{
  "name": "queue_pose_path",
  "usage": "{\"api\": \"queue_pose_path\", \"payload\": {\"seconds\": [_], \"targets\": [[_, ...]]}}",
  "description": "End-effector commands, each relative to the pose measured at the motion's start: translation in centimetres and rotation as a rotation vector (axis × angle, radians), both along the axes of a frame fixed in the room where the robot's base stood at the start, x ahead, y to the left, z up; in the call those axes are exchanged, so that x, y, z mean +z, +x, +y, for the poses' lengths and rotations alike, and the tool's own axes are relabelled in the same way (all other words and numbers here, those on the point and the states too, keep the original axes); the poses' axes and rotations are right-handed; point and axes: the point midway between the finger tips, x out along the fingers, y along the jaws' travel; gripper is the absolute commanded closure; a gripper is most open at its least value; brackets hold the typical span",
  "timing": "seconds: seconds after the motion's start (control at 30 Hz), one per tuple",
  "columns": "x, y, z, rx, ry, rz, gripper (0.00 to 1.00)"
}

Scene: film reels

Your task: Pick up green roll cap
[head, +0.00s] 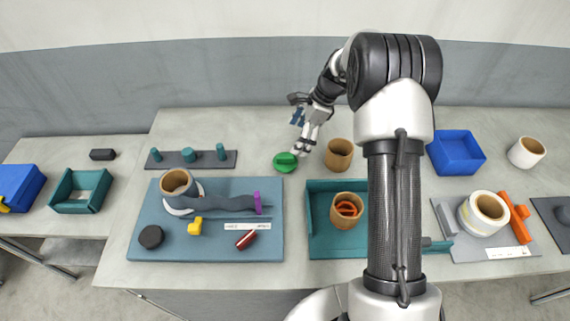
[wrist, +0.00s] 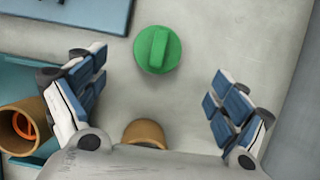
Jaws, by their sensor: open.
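The green roll cap (head: 285,162) is a round disc with a raised bar across its top. It lies flat on the grey table, behind the blue mat, in the head view. In the wrist view the cap (wrist: 157,50) sits at the upper middle, ahead of the fingers and between their lines. My gripper (head: 303,130) is above the table, just behind and to the right of the cap in the head view. In the wrist view my gripper (wrist: 158,102) has its blue-padded fingers wide apart, with nothing held between them.
A cardboard tube (head: 339,154) stands close to the cap's right. A teal tray (head: 318,238) with another tube is in front. A blue mat (head: 150,247) holds several items. A dark peg board (head: 218,161) lies left; a blue bin (head: 456,150) is right.

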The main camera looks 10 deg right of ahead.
Motion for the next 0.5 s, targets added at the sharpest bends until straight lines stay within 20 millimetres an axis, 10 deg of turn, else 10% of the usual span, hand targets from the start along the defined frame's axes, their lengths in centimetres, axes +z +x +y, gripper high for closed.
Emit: {"api": "queue_pose_path", "payload": {"seconds": [0.5], "targets": [[-6.1, 0.4, 2.4, 0.002, 0.000, -0.001, 0.08]]}}
